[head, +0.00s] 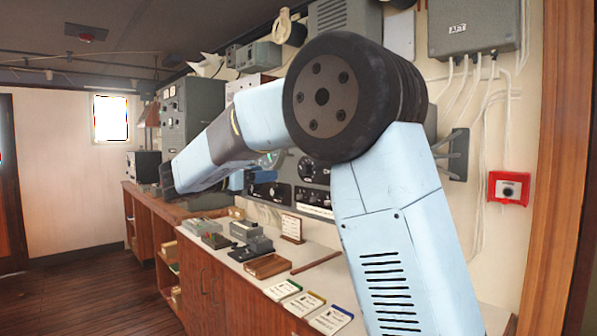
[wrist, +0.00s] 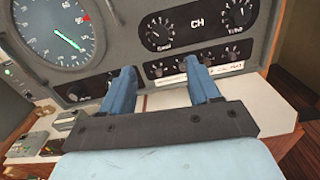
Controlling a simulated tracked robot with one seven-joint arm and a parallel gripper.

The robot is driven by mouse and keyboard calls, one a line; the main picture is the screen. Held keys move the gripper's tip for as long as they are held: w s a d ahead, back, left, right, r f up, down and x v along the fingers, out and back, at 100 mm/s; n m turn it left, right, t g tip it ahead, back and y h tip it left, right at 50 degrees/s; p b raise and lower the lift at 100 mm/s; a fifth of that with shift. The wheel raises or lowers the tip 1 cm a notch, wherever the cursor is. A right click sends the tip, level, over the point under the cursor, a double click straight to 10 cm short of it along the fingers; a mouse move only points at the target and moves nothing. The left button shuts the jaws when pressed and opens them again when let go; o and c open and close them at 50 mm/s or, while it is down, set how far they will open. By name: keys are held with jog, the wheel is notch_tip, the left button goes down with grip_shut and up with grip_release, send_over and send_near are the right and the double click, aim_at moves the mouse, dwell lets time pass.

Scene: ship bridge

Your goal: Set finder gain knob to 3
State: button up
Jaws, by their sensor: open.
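My gripper (wrist: 163,68) is open, its two blue fingers pointing at a dark instrument panel, with nothing between them. The panel has a black face marked CH, with a larger knob (wrist: 160,33) at its left and another knob (wrist: 238,12) at its right. Below is a strip of small knobs (wrist: 183,67), partly behind the right finger. A further knob (wrist: 75,95) sits left of the left finger. The labels are too blurred to tell which knob is the finder gain, or its setting. In the head view, my arm hides part of the panel (head: 312,198).
A round green-lit dial (wrist: 55,30) is at the wrist view's upper left. Below the panel, a pale counter (head: 238,262) carries small grey devices (head: 250,232), a wooden tray (head: 267,266) and several cards (head: 304,304). A red wall box (head: 508,188) is at right.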

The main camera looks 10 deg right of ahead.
aim_at(302, 169)
jog(key=x, duration=1.3)
jog(key=shift+w+d, duration=0.2)
jog(key=shift+d, duration=0.15)
jog(key=shift+c, duration=0.2)
jog(key=c, duration=1)
jog(key=shift+n, duration=0.5)
jog(key=o, duration=1)
jog(key=shift+o, duration=0.2)
jog(key=shift+a, duration=0.1)
jog(key=v, duration=1.3)
jog(key=shift+s+a, duration=0.15)
jog(key=shift+a, duration=0.15)
